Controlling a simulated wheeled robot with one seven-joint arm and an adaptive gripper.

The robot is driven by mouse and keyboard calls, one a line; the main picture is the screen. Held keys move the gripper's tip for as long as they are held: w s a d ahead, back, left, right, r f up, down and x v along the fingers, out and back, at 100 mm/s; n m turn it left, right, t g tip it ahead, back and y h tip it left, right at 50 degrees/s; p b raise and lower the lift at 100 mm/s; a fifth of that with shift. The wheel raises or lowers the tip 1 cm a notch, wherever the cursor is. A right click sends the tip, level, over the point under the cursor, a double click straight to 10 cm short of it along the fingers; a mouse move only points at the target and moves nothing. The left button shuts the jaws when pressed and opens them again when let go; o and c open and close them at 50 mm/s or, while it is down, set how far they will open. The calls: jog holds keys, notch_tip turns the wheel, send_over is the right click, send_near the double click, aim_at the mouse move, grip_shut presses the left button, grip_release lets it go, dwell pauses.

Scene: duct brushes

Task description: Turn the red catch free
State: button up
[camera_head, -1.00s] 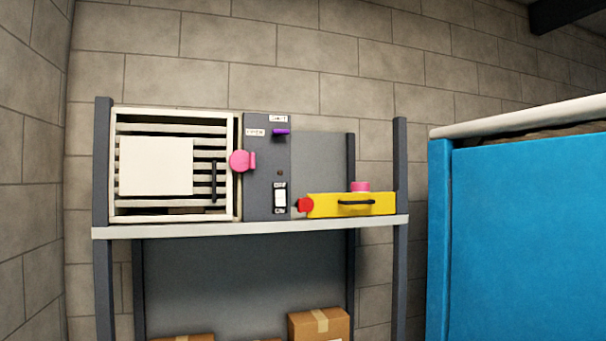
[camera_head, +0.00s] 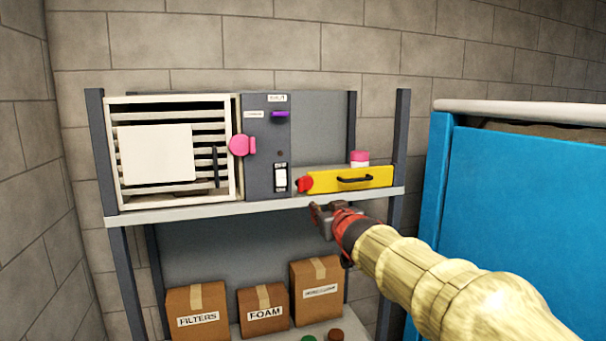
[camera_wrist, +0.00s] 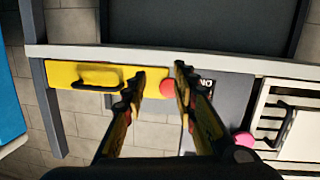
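The red catch (camera_head: 305,184) sits at the left end of a yellow drawer front (camera_head: 350,180) with a black handle, on the shelf. The red catch also shows in the wrist view (camera_wrist: 167,89), which is turned upside down, between my two fingers as pictured. My gripper (camera_head: 325,212) is just below and right of the catch in the head view, in front of the shelf edge. In the wrist view its fingers (camera_wrist: 158,78) are spread, with nothing held. I see no contact with the catch; the remaining distance is hard to tell.
A grey panel (camera_head: 266,155) with a switch and purple lever stands left of the catch. A pink catch (camera_head: 241,145) is on the white slatted door (camera_head: 225,190). The shelf edge (camera_head: 160,215) runs below. A blue cabinet (camera_head: 520,220) stands right; boxes (camera_head: 197,310) lie lower.

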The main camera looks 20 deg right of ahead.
jog(key=t+y, duration=0.2)
send_near(302, 180)
jog(key=shift+w+f+p, duration=0.1)
jog(key=shift+w+p, duration=0.25)
jog(key=shift+w, duration=4)
jog(key=c, duration=0.3)
jog(key=c, duration=0.4)
grip_shut()
